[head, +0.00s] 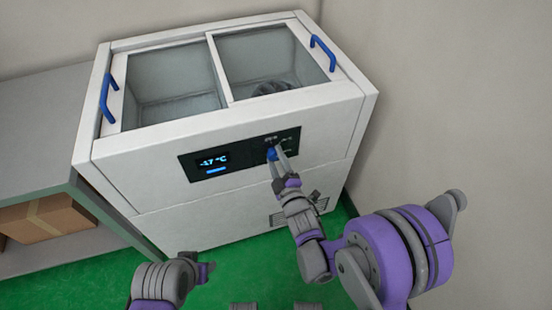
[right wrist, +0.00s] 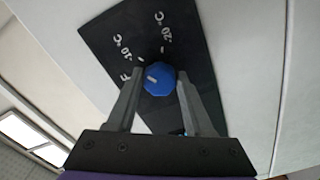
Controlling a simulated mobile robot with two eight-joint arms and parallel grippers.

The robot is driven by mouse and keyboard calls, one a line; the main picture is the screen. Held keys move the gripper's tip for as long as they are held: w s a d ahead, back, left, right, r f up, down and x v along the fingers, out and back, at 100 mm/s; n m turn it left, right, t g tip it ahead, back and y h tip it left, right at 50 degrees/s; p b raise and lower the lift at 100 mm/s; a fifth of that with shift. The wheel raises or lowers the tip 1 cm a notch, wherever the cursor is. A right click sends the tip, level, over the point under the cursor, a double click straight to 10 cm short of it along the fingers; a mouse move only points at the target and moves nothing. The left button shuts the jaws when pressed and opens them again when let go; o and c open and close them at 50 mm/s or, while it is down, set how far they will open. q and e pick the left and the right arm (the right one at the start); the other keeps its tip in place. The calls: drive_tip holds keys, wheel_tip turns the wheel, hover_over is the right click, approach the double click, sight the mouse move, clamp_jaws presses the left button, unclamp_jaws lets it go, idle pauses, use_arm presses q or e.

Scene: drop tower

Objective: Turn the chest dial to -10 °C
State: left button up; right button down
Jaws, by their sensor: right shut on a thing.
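The white chest (head: 230,190) has a black control panel on its front, with a lit display (head: 213,161) that appears to read -17 °C. The blue dial (head: 271,154) is on the right part of the panel. It also shows in the right wrist view (right wrist: 160,84), with a short white mark on its face toward the left. White labels -10 °C (right wrist: 128,50) and -20 °C (right wrist: 163,25) stand around it. My right gripper (head: 274,150) is shut on the dial, one finger on each side.
The chest has two glass lids with blue handles (head: 107,98) (head: 322,52); a dark item (head: 270,87) shows under the right glass. A grey shelf (head: 45,90) with a cardboard box (head: 45,218) stands at left. A wall is close on the right. The floor is green.

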drive_tip(key=shift+c, duration=1.5)
unclamp_jaws()
drive_tip(key=v, duration=1.1)
drive_tip(key=shift+b, duration=0.4)
drive_tip(key=shift+w, duration=0.1)
